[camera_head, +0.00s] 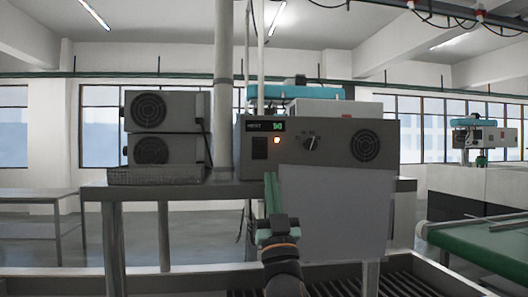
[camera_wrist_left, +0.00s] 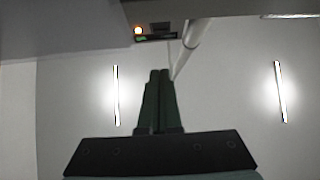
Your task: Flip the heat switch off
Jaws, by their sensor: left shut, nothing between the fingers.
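The grey control box (camera_head: 340,153) stands on the metal table. I cannot tell the switch's position. My left gripper (camera_head: 270,175) is shut and empty, pointing up just below the switch and lamp. In the left wrist view the shut fingers (camera_wrist_left: 159,72) lie below the lit lamp (camera_wrist_left: 138,31) and display (camera_wrist_left: 156,38), with a visible gap in the picture. My right gripper is not in view.
Two stacked grey fan units (camera_head: 165,137) stand at the left, beside a vertical pipe (camera_head: 222,90). A green conveyor (camera_head: 485,245) is at the right.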

